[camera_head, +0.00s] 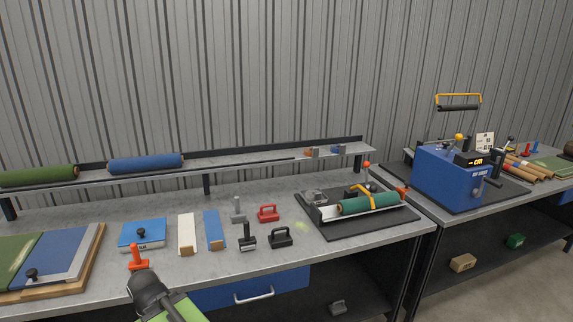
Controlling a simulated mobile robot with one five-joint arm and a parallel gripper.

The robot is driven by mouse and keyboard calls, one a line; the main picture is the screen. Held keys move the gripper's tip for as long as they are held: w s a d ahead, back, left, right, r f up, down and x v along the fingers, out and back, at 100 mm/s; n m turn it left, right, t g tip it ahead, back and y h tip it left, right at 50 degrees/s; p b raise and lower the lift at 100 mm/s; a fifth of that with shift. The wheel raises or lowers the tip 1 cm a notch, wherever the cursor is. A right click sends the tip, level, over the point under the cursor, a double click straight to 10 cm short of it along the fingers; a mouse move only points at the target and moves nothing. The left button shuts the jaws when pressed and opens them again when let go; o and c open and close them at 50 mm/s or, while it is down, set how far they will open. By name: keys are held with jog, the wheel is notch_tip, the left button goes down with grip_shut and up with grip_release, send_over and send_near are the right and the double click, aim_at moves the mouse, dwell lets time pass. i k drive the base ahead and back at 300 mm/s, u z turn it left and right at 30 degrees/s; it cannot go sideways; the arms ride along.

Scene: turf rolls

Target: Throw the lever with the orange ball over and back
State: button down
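A lever with an orange-red ball (366,164) stands at the back right of the black mat, beside a cradle holding a green roll (370,204). The lever looks near upright. A second knob, an amber-yellow ball (458,137), sits on top of the blue machine (449,180) on the right bench. My gripper (148,288) is at the bottom left over the bench's front edge, far from both balls. Its fingers do not show clearly, so I cannot tell whether it is open or shut. I see nothing held in it.
A red-handled tool (138,257), a blue block (142,233), and black (281,237) and red (268,213) handled blocks lie on the left bench. The shelf behind carries green (38,176) and blue (146,163) rolls. A gap separates the two benches.

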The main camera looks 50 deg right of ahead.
aim_at(366, 164)
jog(key=u, duration=1.55)
jog(key=k, duration=1.65)
jog(key=z, duration=1.5)
jog(key=i, duration=0.4)
jog(key=u, duration=0.2)
